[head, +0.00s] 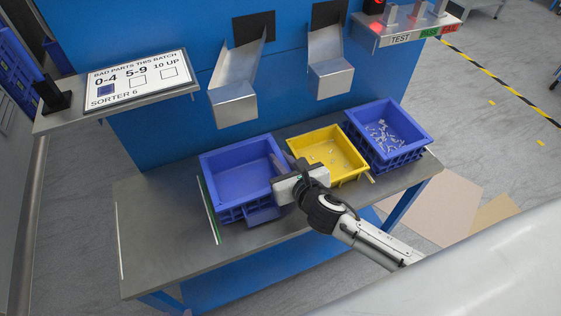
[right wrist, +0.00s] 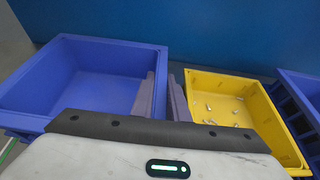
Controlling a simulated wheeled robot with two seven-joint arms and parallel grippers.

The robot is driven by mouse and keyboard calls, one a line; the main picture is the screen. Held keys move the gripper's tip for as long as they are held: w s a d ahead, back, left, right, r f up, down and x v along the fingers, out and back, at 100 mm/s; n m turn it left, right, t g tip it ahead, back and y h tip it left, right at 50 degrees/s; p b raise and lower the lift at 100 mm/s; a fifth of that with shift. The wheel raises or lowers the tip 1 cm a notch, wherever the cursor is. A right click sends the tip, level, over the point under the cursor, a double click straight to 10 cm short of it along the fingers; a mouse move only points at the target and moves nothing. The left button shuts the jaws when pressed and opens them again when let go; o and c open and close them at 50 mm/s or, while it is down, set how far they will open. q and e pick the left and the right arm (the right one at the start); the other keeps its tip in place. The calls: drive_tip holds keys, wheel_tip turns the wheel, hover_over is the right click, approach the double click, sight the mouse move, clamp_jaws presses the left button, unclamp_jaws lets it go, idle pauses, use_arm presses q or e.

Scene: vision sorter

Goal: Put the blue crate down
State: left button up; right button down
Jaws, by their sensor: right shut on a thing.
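The left blue crate (head: 238,178) is empty and stands upright at the left-middle of the grey table (head: 150,245). It also fills the left of the right wrist view (right wrist: 85,90). My right gripper (head: 284,163) is shut on this crate's right wall, with one finger inside and one outside, as the right wrist view shows (right wrist: 162,92). I cannot tell whether the crate's bottom touches the table or hangs just above it. The gripper body hides part of the crate's right side. My left gripper is not in view.
A yellow crate (head: 355,165) with a few small parts stands close to the right. Another blue crate (head: 410,150) with several parts is beyond it. Two metal chutes (head: 235,105) (head: 330,80) hang behind. A sign (head: 140,80) stands at left. The table's left end is clear.

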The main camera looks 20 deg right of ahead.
drive_tip(key=shift+f, duration=0.1)
drive_tip(key=c, duration=1.7)
unclamp_jaws()
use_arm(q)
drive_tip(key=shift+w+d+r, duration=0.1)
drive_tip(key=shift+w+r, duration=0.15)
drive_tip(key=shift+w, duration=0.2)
use_arm(e)
drive_tip(key=shift+s+r, duration=0.1)
drive_tip(key=shift+r, duration=0.1)
use_arm(q)
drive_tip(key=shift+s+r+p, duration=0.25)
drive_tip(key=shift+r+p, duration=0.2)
drive_tip(key=shift+p, duration=0.3)
use_arm(e)
drive_tip(key=v, duration=1.1)
drive_tip(key=shift+s, duration=0.4)
